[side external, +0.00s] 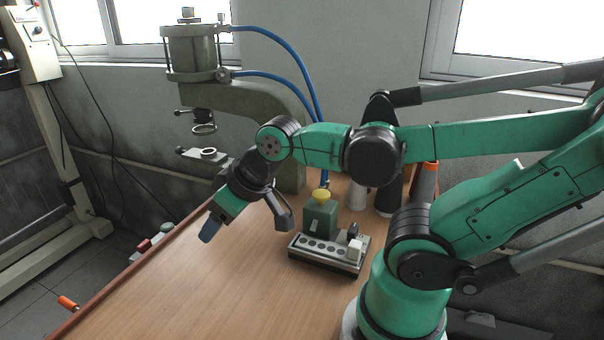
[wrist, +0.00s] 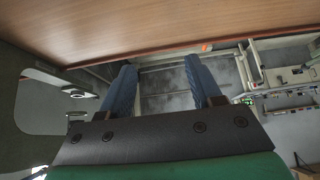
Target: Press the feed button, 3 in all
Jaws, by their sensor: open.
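A green box (side external: 320,217) with a yellow button (side external: 321,195) on top stands on the wooden bench. In front of it is a low grey block (side external: 326,255) with a row of several round dark holes and a white cube-like part (side external: 355,250) at its right end. No readable label shows which part is the feed button. My gripper (side external: 209,229) is in the air left of these, tilted down to the left and apart from them. In the wrist view, my gripper (wrist: 163,78) has its two blue fingers spread with nothing between them.
A grey-green pneumatic press (side external: 193,55) with blue hoses stands behind my gripper. Dark and white bottles (side external: 357,195) stand right of the green box. The wooden bench (side external: 215,290) is clear at front left. Its left edge drops to the floor.

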